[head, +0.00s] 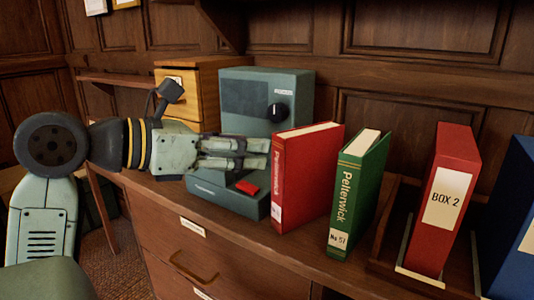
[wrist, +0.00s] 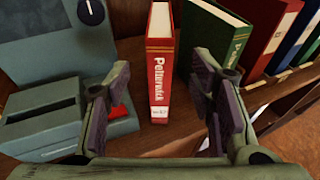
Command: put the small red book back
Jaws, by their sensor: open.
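A red book (head: 308,175) with "Pelterwick" on its spine stands upright on the wooden counter. It shows in the middle of the wrist view (wrist: 160,72), with a white label low on its spine. My gripper (head: 266,154) is open and points at the book from the left in the head view. In the wrist view the fingers stand apart, one to each side of the spine, and the book lies ahead between them. I cannot tell whether the tips overlap its sides. A green book (head: 361,185) of the same series, marked No 51, stands just right of it, leaning.
A grey-green machine (head: 292,87) with a black knob and a red button (head: 247,187) is left of the book, close to my fingers. A wooden rack (head: 383,243) at right holds a red box (head: 452,190) marked BOX 2. A blue box (head: 516,235) stands at the far right.

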